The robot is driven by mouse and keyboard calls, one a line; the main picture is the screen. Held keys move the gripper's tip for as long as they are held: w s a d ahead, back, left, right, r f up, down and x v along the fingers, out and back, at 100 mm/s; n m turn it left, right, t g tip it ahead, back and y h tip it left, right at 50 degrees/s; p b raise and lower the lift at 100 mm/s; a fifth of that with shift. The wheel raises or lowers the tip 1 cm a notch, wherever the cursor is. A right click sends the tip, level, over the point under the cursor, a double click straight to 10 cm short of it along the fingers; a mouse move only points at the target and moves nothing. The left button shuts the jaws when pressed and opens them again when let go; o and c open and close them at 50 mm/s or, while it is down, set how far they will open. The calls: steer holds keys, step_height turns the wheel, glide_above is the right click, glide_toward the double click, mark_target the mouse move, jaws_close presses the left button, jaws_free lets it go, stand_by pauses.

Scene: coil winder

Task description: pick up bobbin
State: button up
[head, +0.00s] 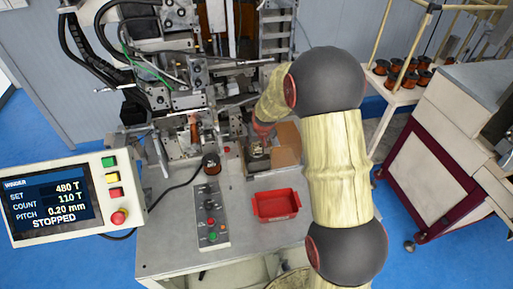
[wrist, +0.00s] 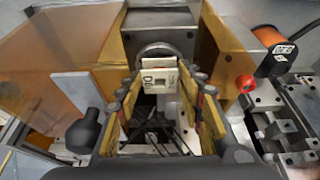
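A small cream bobbin-like piece (wrist: 158,76) with a square dark-edged mark shows in the wrist view, in front of a round grey metal part of the winder. My gripper (wrist: 160,88) has its two yellowish fingers spread, one on each side of this piece. Narrow gaps seem to show at both sides; contact is hard to judge. In the head view my gripper (head: 260,148) reaches down at the winder's right side, beside an amber cover (head: 286,143). The piece is too small or hidden to make out there.
Amber see-through covers (wrist: 75,52) flank the gripper. A copper wire spool (wrist: 276,38) and a red button (wrist: 245,84) are at the right. In the head view are an empty red tray (head: 276,204), a switch box (head: 211,222), a dark spool (head: 211,163) and a display reading STOPPED (head: 50,205).

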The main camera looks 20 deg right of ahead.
steer(key=shift+f, duration=0.25)
steer(key=shift+c, duration=0.8)
steer(key=c, duration=0.3)
steer(key=shift+r, duration=0.15)
steer(key=shift+w+r, duration=0.1)
steer(key=shift+r, duration=0.45)
steer(key=s+a+r, duration=0.1)
steer(key=s+r, duration=0.3)
steer(key=s+a+r, duration=0.1)
steer(key=s+r, duration=0.2)
steer(key=s, duration=0.2)
steer(key=s+a+r, duration=0.1)
steer(key=s+r, duration=0.3)
steer(key=shift+s+a+r, duration=0.3)
steer(key=shift+s+r, duration=0.05)
